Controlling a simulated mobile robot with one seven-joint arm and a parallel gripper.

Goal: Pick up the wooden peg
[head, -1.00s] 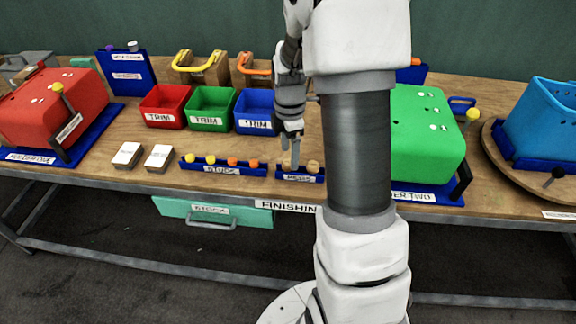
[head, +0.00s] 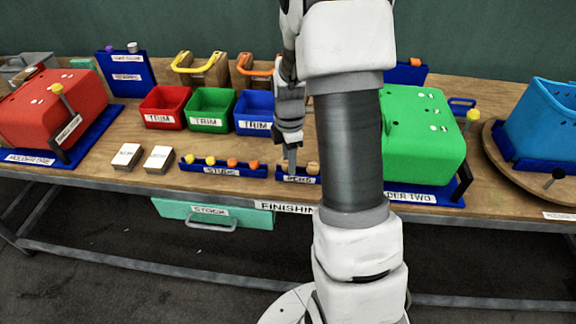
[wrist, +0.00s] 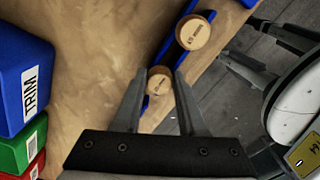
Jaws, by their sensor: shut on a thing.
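My gripper (wrist: 159,76) is shut on a wooden peg (wrist: 159,84), a small round pale-wood piece with printing on its top. The held peg is at the end of the blue pegs tray (wrist: 165,52); I cannot tell whether it is clear of the tray. A second wooden peg (wrist: 194,32) stands in the tray beside it. In the head view my gripper (head: 291,168) points down at the left part of the pegs tray (head: 299,180), and the second peg shows just to its right. The held peg is hard to make out there.
The stubs tray (head: 222,170) with yellow and orange pieces lies just left. Red (head: 166,107), green (head: 211,110) and blue (head: 254,112) trim bins stand behind. The green press (head: 428,135) stands to the right, partly behind my arm. The table's front edge is close.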

